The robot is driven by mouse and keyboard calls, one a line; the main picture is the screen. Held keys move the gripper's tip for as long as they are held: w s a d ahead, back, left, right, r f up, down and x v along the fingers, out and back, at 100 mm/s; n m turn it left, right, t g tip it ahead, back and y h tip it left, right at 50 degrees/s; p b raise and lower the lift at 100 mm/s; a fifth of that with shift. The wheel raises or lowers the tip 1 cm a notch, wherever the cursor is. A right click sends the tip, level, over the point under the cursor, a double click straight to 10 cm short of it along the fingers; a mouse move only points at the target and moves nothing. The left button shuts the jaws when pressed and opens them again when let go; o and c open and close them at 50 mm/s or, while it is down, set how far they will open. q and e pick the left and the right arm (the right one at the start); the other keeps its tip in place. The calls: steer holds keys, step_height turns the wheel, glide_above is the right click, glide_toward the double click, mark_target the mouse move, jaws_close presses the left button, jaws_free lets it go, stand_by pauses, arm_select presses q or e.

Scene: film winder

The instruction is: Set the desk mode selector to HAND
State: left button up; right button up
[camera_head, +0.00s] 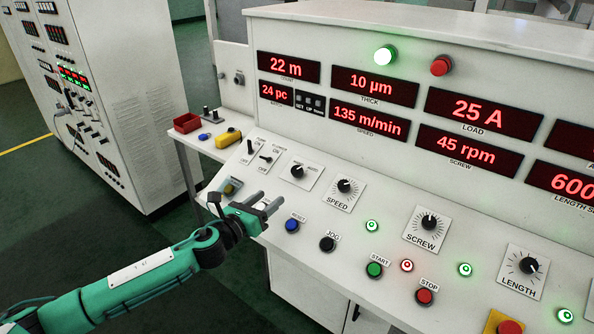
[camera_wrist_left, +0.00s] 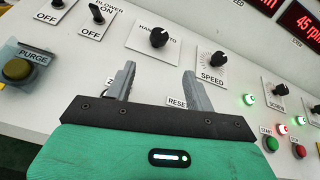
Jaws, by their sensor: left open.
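The mode selector is a black knob (camera_head: 297,171) on a white plate on the sloping desk panel, left of the SPEED dial. It also shows in the left wrist view (camera_wrist_left: 158,37), where the knob partly covers its HAND and AUTO lettering. Which way its pointer is turned is too small to tell. My left gripper (camera_head: 271,202) is open and empty, over the lower left of the panel, apart from the knob. In the left wrist view the knob stands beyond and between its two fingertips (camera_wrist_left: 159,72). My right gripper is not in view.
The SPEED dial (camera_head: 344,186) is right of the selector. Two toggle switches (camera_head: 258,153) are to its left. The blue RESET button (camera_head: 292,225) and black JOG button (camera_head: 327,244) sit below. The yellow PURGE button (camera_wrist_left: 17,69) lies left of my gripper.

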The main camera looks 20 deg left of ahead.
mark_target(295, 171)
arm_select(q)
steer(key=m, duration=0.1)
steer(key=w+r+m, duration=0.1)
steer(key=w+m+h, duration=0.1)
steer(key=shift+w+a+r+m+p, duration=0.15)
steer(key=shift+a+r+m+p, duration=0.1)
steer(key=shift+a+m+p, duration=0.1)
steer(key=p+x, duration=0.3)
steer(key=x, duration=0.8)
steer(key=shift+d+f, duration=0.15)
steer(key=shift+w+d+f, duration=0.1)
steer(key=shift+w+d, duration=0.15)
steer(key=shift+w, duration=0.45)
